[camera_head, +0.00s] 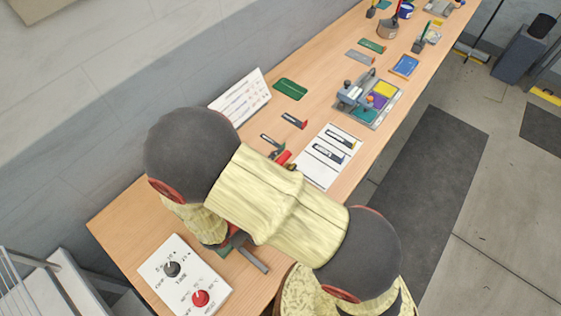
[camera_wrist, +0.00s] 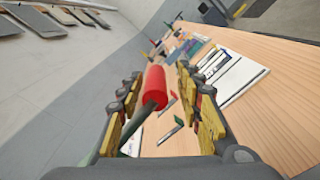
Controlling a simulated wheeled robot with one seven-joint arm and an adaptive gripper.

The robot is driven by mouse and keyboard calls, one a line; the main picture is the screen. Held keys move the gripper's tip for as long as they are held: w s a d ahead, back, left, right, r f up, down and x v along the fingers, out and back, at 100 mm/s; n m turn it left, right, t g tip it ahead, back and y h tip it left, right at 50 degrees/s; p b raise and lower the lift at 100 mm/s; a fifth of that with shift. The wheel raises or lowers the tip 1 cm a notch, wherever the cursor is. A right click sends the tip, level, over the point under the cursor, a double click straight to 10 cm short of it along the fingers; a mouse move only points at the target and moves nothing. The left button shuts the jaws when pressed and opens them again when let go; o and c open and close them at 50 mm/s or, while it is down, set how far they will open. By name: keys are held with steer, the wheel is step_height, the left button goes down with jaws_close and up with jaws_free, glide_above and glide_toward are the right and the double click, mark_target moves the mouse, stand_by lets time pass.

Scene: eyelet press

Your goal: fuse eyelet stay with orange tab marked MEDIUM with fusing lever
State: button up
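The fusing lever's red handle (camera_wrist: 155,86) stands tilted between the two fingers of my gripper (camera_wrist: 163,115) in the wrist view. Its dark shaft runs down toward the left finger. The fingers look spread, with a gap on the right side of the handle. In the head view a bit of red handle (camera_head: 283,157) shows beside my arm, which hides my gripper and most of the press. A dark stay with a red tab (camera_head: 294,121) and another dark stay (camera_head: 271,140) lie on the bench. I cannot read the tab marking MEDIUM or pick out an orange tab.
A white control panel (camera_head: 172,291) with a black and a red knob lies at the bench's near end. A white sheet (camera_head: 318,173) with stay pictures or stays lies right of my arm. A clamp fixture (camera_head: 356,95), a green mat (camera_head: 290,89) and a blue piece (camera_head: 404,66) lie farther along.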

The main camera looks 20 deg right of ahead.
steer(key=shift+a+r, duration=0.1)
steer(key=shift+a, duration=0.05)
steer(key=shift+s+a, duration=0.2)
steer(key=shift+a, duration=0.1)
steer(key=v, duration=1.1)
steer(key=shift+s, duration=0.1)
